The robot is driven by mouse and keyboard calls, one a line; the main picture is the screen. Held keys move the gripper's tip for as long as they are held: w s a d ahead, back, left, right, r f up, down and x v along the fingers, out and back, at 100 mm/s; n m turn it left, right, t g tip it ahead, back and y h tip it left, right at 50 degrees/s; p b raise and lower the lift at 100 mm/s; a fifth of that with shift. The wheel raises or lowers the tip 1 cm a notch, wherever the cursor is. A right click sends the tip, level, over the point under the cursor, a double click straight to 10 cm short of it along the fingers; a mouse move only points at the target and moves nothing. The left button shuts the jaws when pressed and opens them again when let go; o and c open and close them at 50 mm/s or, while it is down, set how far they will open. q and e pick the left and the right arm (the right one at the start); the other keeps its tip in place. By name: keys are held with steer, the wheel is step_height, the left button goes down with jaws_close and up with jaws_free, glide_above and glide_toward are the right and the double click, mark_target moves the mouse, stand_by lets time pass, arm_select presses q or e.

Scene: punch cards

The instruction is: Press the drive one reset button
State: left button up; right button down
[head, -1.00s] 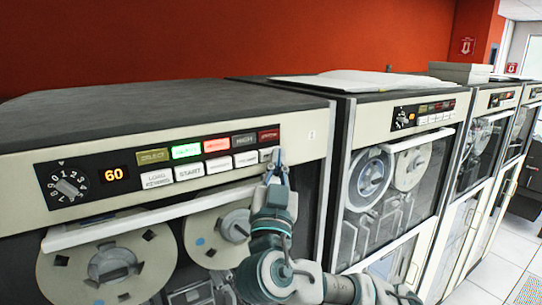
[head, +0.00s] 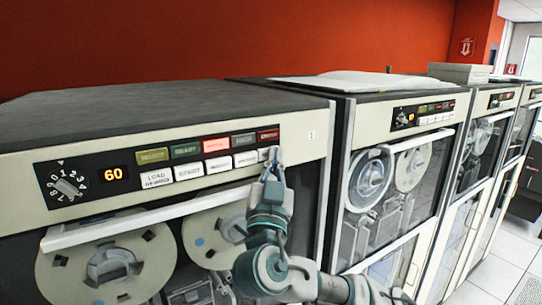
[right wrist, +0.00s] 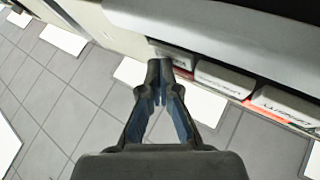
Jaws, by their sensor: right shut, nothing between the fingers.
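The nearest tape drive's control panel (head: 128,185) has a dial, an orange "60" display and two rows of buttons. The lower row is white, including LOAD REWIND (head: 157,177). Its rightmost button (head: 265,153) is partly hidden by my right gripper (head: 272,160); its label is unreadable, so I cannot confirm it is reset. My right gripper is shut and empty, its tips at that button, apparently touching it. In the right wrist view the closed fingertips (right wrist: 160,82) are close to the row of white buttons (right wrist: 223,80). My left gripper is not in view.
In the upper row a pink-red button (head: 216,145) is lit; the green one (head: 186,150) is dark. A light handle bar (head: 140,218) juts out below the panel. More drives (head: 400,130) stand to the right. Tiled floor (head: 485,280) is open at lower right.

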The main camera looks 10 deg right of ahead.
stand_by(0.3)
steer(key=shift+s+d+b, duration=0.3)
steer(key=shift+s+b, duration=0.5)
steer(key=shift+s, duration=0.05)
steer(key=shift+s, duration=0.1)
steer(key=s+b, duration=0.1)
steer(key=s+d+b, duration=0.1)
steer(key=s, duration=0.1)
steer(key=s+b, duration=0.1)
steer(key=shift+s+d, duration=0.25)
steer(key=shift+d, duration=0.15)
steer(key=shift+f, duration=0.1)
